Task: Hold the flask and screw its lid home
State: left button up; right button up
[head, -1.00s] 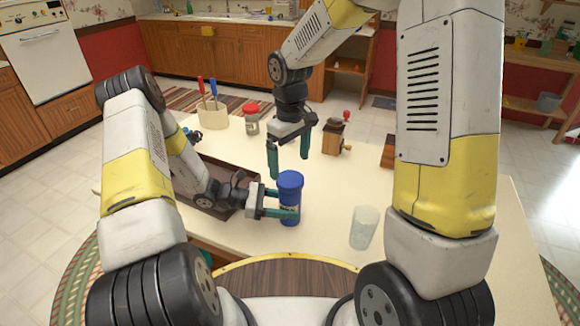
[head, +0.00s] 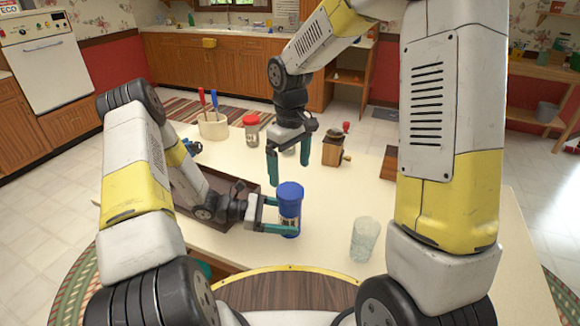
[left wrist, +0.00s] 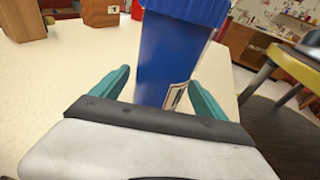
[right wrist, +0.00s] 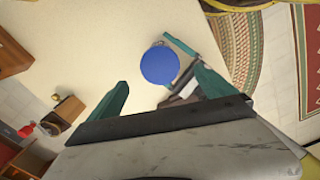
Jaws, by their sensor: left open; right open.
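The blue flask (head: 289,214) stands upright near the front of the table, with a pale label low on its side. Its blue lid (head: 290,191) sits on top; I cannot tell how tightly. My left gripper (head: 298,217) is open with its fingers on either side of the flask body. The left wrist view shows the flask (left wrist: 168,60) between the teal fingers, its ribbed lid (left wrist: 190,10) cut off at the top. My right gripper (head: 289,174) is open and empty, pointing down above and behind the lid. The right wrist view shows the round lid (right wrist: 160,65) from above.
A brown tray (head: 236,188) lies left of the flask, under my left arm. A clear glass (head: 365,240) stands to the right. Behind are a red-lidded jar (head: 251,132), a utensil crock (head: 213,126) and a wooden grinder (head: 332,149). The table right of the grinder is mostly clear.

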pick_arm(q)
jog(key=a, duration=0.3)
jog(key=a+r, duration=0.1)
jog(key=a, duration=0.3)
jog(key=a+r, duration=0.1)
jog(key=a, duration=0.3)
jog(key=shift+r, duration=0.1)
jog(key=shift+a+r, duration=0.25)
pick_arm(e)
jog(key=shift+d+r, duration=0.1)
pick_arm(q)
jog(key=s+r+m+t+y, duration=0.2)
jog(key=s+r+m+y, duration=0.2)
jog(key=r, duration=0.6)
jog(key=s+a+r+m+t+y, duration=0.1)
jog(key=s+r+m+y, duration=0.4)
jog(key=r, duration=0.6)
jog(key=s+a+r+m+t+y, duration=0.1)
jog(key=s+r+m+t+y, duration=0.2)
jog(key=s+r+m, duration=0.5)
notch_tip(320, 180, up, 3)
jog(key=shift+r+m+y, duration=0.1)
jog(key=shift+m+y, duration=0.7)
pick_arm(e)
jog(key=s+d+r+m+t+y, duration=0.2)
jog(key=s+d+r+m+t, duration=0.4)
jog(key=s+d+r, duration=0.8)
jog(key=s+r+m, duration=0.2)
jog(key=s, duration=0.1)
jog(key=shift+m, duration=0.4)
